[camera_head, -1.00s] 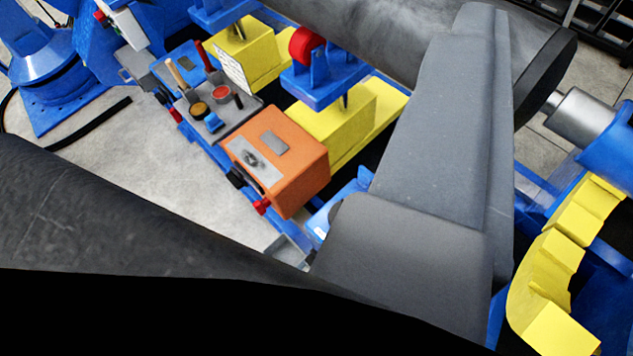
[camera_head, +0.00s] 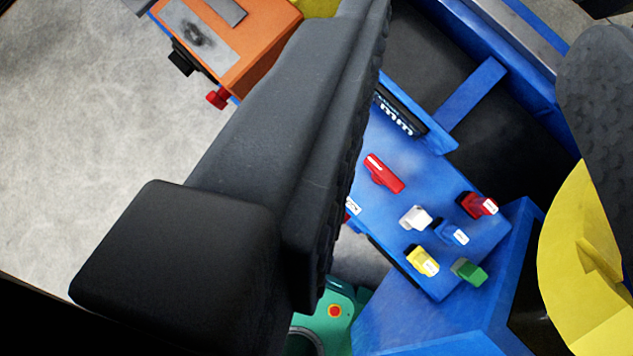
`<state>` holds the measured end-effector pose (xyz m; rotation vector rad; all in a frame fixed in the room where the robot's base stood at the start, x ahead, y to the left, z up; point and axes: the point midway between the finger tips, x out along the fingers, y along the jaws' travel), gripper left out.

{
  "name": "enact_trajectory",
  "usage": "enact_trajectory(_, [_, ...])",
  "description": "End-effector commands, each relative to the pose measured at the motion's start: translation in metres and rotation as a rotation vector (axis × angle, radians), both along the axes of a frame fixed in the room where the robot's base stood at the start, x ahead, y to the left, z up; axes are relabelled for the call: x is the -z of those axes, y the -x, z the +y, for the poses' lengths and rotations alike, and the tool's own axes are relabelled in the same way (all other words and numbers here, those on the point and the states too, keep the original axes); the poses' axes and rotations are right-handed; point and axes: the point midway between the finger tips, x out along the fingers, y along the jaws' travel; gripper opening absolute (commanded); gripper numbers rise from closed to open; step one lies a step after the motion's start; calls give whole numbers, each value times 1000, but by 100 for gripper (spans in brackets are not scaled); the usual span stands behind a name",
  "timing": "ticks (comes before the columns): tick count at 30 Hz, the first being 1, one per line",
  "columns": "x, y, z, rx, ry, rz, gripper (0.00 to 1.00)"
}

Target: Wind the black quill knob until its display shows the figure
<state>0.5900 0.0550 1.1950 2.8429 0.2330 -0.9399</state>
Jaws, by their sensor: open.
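My gripper (camera_head: 482,45) is open and empty. Its large dark left finger crosses the middle of the view, and its textured right finger is at the right edge. Between the fingers lies a sloping blue panel (camera_head: 410,175) with several coloured knobs. A dark display (camera_head: 398,112) stands at the panel's upper edge. Only the letters "mm" can be read, and the left finger covers the rest. I see no black knob on the visible part of this panel. The finger hides the panel's left side.
The panel carries a long red handle (camera_head: 384,173), a white knob (camera_head: 415,217), a yellow knob (camera_head: 422,260) and a green knob (camera_head: 468,271). An orange box (camera_head: 262,45) with a black side knob (camera_head: 181,59) is at upper left. A yellow part (camera_head: 575,265) stands at right.

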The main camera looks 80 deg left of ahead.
Motion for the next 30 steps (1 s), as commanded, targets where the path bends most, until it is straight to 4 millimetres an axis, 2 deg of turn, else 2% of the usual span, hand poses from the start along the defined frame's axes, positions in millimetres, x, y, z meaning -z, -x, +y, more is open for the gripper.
enact_trajectory(1, [38, -12, 7, -27, 13, 65, 42])
enact_trajectory(6, [142, -32, 29, -125, 57, 245, 42])
enact_trajectory(9, [198, -36, 41, -180, 77, 341, 42])
enact_trajectory(12, [244, -35, 50, -229, 90, 420, 42])
enact_trajectory(15, [278, -32, 56, -265, 101, 479, 42])
enact_trajectory(18, [297, -30, 60, -289, 108, 513, 42])
enact_trajectory(26, [314, -31, 64, -300, 110, 530, 42])
enact_trajectory(30, [329, -36, 66, -300, 110, 531, 42])
